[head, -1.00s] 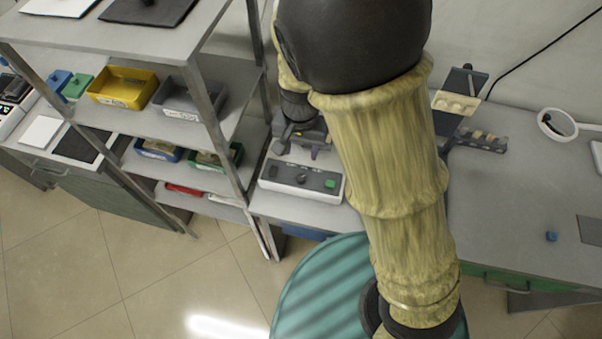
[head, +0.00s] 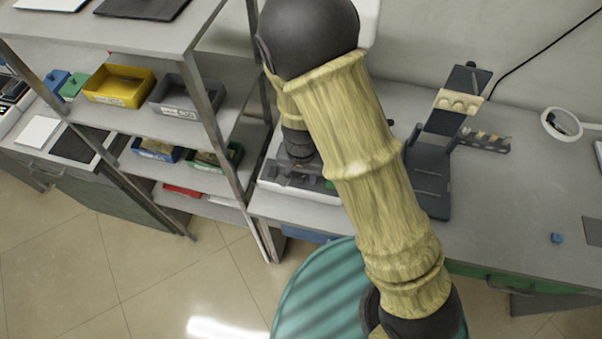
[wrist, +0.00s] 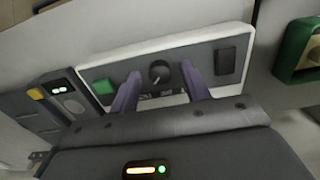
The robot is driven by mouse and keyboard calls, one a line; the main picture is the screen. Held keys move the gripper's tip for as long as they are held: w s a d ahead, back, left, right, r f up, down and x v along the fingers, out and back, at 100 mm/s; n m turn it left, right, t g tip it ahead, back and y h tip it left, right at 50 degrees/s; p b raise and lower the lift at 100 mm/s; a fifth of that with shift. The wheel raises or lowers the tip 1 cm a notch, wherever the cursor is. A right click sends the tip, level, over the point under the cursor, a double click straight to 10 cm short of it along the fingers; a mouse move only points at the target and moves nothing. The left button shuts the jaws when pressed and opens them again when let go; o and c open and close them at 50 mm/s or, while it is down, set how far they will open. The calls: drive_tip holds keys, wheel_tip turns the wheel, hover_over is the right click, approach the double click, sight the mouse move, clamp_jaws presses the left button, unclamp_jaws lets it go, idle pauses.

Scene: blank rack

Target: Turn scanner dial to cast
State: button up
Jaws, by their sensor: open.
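The scanner's front panel (wrist: 200,58) fills the middle of the wrist view, grey with a white frame. Its round black dial (wrist: 159,71) has a pale pointer mark and sits between a green button (wrist: 104,86) and a black rectangular switch (wrist: 226,61). Labels under the dial are partly hidden and too small to read. My gripper (wrist: 160,82) is open, with one purple-grey finger on each side of the dial; contact cannot be told. In the head view the scanner (head: 272,172) shows at the bench's left end, partly covered by my arm.
A metal shelf rack (head: 215,130) with a yellow bin (head: 118,84) and a grey bin (head: 180,97) stands just left of the scanner. A dark stand (head: 432,160) is to its right.

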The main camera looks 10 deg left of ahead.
drive_tip(key=c, duration=1)
drive_tip(key=shift+n, duration=0.6)
drive_tip(key=n, duration=0.3)
drive_tip(key=shift+n, duration=0.3)
drive_tip(key=n, duration=1.3)
drive_tip(key=shift+n, duration=0.3)
